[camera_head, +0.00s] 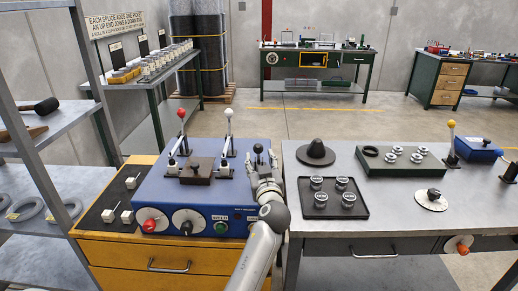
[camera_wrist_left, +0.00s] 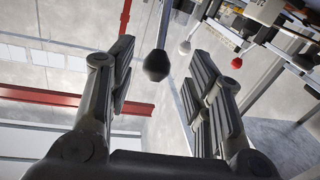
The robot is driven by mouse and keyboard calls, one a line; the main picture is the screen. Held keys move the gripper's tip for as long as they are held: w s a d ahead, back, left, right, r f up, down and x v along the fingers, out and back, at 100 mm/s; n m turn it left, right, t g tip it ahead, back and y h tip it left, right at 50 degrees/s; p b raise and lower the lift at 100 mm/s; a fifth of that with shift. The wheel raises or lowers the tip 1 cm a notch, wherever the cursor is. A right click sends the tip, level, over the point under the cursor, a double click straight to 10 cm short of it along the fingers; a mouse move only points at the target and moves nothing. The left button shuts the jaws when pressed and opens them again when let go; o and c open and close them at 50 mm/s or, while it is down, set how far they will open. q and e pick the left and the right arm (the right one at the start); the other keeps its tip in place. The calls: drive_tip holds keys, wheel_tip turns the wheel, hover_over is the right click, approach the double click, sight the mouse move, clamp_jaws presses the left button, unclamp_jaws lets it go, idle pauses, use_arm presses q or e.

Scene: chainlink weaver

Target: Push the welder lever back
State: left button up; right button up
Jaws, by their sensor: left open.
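The blue welder box (camera_head: 170,193) stands on a yellow cabinet and carries levers with red (camera_head: 181,113), white (camera_head: 229,113) and black (camera_head: 258,148) knobs. The black-knobbed lever stands at the box's right end. My left gripper (camera_head: 265,168) is right beside that lever, at the box's right edge. In the left wrist view the gripper (camera_wrist_left: 162,50) is open, and the black knob (camera_wrist_left: 156,66) shows between its two fingers. I cannot tell whether the fingers touch the lever. The lever's lower part is partly hidden in the head view. My right gripper is not in view.
A grey bench (camera_head: 400,220) to the right bears a black tray (camera_head: 325,208) of small round parts, a dark cone (camera_head: 316,153) and a green block (camera_head: 375,165). A shelf rack (camera_head: 50,160) stands at left. Front dials and a green button (camera_head: 221,228) lie below the levers.

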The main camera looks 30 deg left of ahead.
sight(258, 152)
use_arm(q)
drive_tip(key=p+x, duration=0.1)
drive_tip(key=x, duration=0.5)
drive_tip(key=shift+w+a+f, duration=0.1)
drive_tip(key=shift+w+a, duration=0.1)
drive_tip(key=shift+w, duration=0.1)
clamp_jaws()
